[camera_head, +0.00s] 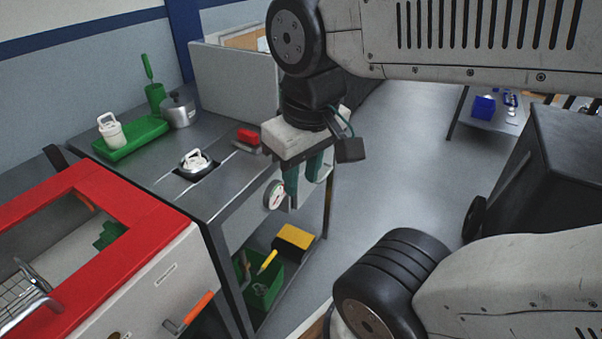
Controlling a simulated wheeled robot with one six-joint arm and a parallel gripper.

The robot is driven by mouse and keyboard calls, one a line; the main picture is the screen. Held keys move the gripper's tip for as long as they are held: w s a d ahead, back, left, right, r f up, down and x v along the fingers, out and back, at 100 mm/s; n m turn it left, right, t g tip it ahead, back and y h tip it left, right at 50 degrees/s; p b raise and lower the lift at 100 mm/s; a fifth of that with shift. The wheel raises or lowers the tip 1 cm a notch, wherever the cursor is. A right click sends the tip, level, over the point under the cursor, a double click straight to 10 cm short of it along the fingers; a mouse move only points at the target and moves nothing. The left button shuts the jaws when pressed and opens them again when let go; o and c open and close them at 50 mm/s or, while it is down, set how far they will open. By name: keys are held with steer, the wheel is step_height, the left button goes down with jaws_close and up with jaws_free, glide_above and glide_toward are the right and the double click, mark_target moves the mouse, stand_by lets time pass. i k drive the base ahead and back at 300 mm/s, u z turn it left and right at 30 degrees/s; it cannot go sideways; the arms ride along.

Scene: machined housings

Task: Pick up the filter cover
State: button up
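Two white parts with loop handles show on the grey metal workbench (150,172); I cannot tell for sure which is the filter cover. One white handled part (195,160) sits in a dark square recess in the bench top. A taller white handled part (111,132) stands on a green tray (147,141) at the back left. My gripper (303,186) points down beyond the bench's right edge, apart from both parts. Its two teal fingers are spread, with nothing visible between them.
A round dial gauge (274,195) is near the bench's right side. A red-framed machine (153,227) adjoins at front left.

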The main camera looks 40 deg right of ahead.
mark_target(179, 111)
steer(key=z, duration=2.35)
steer(key=i, duration=1.5)
steer(key=u, duration=3.4)
steer(key=i, duration=0.5)
steer(key=z, duration=0.05)
